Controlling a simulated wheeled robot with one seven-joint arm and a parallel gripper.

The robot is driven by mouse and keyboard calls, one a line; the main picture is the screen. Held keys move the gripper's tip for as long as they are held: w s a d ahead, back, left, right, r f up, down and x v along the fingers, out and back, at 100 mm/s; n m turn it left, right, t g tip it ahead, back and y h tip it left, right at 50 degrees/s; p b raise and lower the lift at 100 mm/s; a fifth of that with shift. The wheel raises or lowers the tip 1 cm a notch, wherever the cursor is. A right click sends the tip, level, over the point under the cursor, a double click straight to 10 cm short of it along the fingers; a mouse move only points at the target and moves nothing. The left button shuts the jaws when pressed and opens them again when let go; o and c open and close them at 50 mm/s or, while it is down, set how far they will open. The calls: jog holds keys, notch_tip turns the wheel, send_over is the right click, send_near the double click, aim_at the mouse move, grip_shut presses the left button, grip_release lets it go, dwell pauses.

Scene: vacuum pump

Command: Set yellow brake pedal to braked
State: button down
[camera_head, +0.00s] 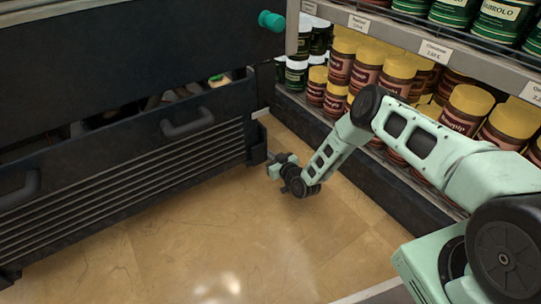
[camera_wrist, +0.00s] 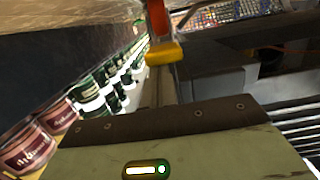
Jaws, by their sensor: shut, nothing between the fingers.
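The yellow brake pedal (camera_wrist: 165,52) shows at the upper middle of the wrist view as a small yellow block, with an orange-red part just above it. I cannot tell its position, braked or not. I cannot make out the pedal in the head view. My gripper (camera_head: 276,164) is low near the floor in the head view, beside the right end of the dark ribbed cart, and is shut and empty. In the wrist view a pale green body with a dark riveted edge fills the bottom. The fingertips are not clear there, and I cannot tell whether they touch the pedal.
The dark cart (camera_head: 190,153) with handles and a teal knob (camera_head: 271,21) stands on the left. A shelf (camera_head: 450,46) full of jars and tins stands close behind my arm on the right. The tan floor (camera_head: 230,240) in front is clear.

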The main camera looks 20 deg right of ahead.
jog(key=shift+s+d+f, duration=0.15)
jog(key=shift+s+f, duration=0.2)
jog(key=shift+f, duration=0.35)
jog(key=r+p+v, duration=0.1)
jog(key=p+v, duration=0.8)
jog(key=v, duration=0.8)
jog(key=shift+r, duration=0.3)
jog(key=shift+w, duration=0.1)
